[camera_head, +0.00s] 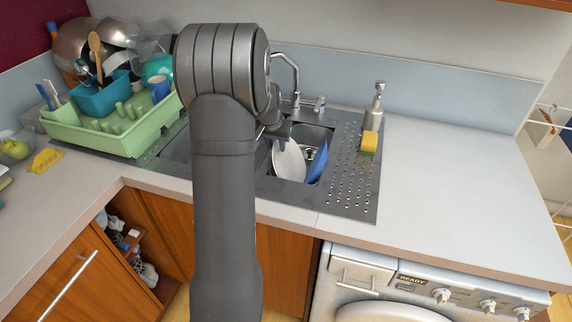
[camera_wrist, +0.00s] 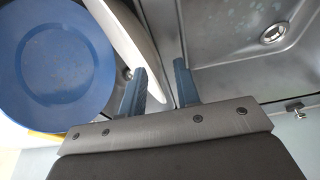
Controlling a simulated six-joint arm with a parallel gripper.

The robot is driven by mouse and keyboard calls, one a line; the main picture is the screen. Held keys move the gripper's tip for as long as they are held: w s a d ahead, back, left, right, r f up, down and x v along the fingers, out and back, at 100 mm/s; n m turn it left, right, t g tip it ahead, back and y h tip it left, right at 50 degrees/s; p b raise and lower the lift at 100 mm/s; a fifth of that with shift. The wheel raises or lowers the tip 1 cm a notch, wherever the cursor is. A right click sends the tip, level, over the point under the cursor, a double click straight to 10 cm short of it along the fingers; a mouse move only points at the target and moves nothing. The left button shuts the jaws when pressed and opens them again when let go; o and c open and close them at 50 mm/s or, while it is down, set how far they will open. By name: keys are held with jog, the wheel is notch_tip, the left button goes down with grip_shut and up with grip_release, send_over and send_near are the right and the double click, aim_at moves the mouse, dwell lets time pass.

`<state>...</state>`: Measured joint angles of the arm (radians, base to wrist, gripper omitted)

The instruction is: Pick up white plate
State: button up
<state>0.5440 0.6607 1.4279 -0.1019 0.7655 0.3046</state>
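The white plate (camera_head: 288,160) stands tilted in the right sink basin, beside a blue plate (camera_head: 318,163). In the wrist view the white plate (camera_wrist: 130,38) shows nearly edge-on, and the blue plate (camera_wrist: 55,58) lies to its left, face visible. My gripper (camera_wrist: 159,64) is open, with one finger on each side of the white plate's rim as seen in the wrist view. I cannot tell whether either finger touches the rim. In the head view my gripper sits above the plate's upper edge, mostly hidden by my arm.
A faucet (camera_head: 296,85) stands behind the basins. A yellow sponge (camera_head: 369,141) and soap dispenser (camera_head: 375,108) are on the right. A green dish rack (camera_head: 120,128) with dishes stands left. The right-hand counter (camera_head: 450,170) is clear. Another basin (camera_wrist: 235,55) lies across the divider.

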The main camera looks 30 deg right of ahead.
grip_shut()
jog(key=shift+r, duration=0.1)
dwell(1.3)
